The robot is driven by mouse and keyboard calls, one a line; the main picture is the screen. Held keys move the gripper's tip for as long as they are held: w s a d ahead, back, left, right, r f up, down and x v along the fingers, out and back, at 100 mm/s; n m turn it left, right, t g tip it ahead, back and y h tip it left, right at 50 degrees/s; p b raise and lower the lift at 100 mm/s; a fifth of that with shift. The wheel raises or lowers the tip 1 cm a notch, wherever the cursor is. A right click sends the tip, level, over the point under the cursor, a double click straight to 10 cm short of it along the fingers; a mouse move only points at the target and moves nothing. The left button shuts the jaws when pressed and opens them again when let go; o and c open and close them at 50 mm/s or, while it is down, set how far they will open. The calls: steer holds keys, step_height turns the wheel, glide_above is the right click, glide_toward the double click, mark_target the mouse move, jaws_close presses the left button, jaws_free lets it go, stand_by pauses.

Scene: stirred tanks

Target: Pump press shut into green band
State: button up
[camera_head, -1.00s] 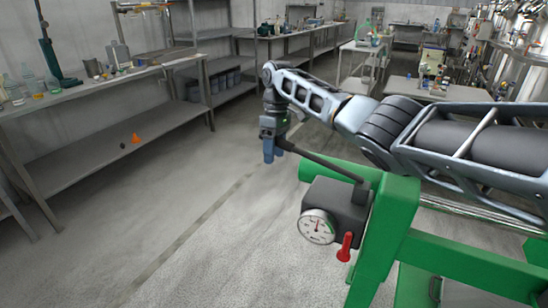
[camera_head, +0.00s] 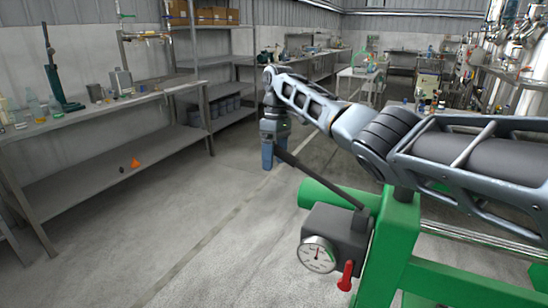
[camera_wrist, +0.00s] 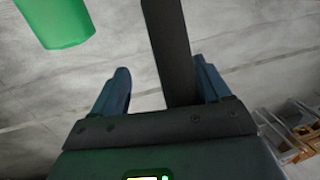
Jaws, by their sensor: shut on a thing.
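The pump is a dark box (camera_head: 335,230) on a green frame (camera_head: 399,240). Its long dark lever (camera_head: 318,180) slopes up and left from the box; it also shows in the wrist view (camera_wrist: 172,50). My gripper (camera_head: 268,162) is shut on the lever near its far end. In the wrist view the lever passes between my blue fingers (camera_wrist: 163,90), close to the right one. A round white dial (camera_head: 317,254) sits on the box front with its needle near upright; a green band is too small to make out. A red handle (camera_head: 346,276) hangs down beside the dial.
A green tube end (camera_head: 318,194) sticks out left behind the pump, and a green cylinder (camera_wrist: 58,22) shows in the wrist view. A steel bench (camera_head: 100,110) with glassware stands at left. The floor (camera_head: 180,220) between is clear.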

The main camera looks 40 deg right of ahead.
steer(key=s+d+r+p, duration=0.2)
steer(key=d+r+p, duration=0.1)
steer(key=r+p, duration=0.4)
steer(key=shift+r, duration=0.45)
steer(key=shift+f, duration=0.1)
stand_by(0.3)
steer(key=shift+a+p, duration=0.15)
steer(key=shift+p, duration=0.35)
stand_by(0.4)
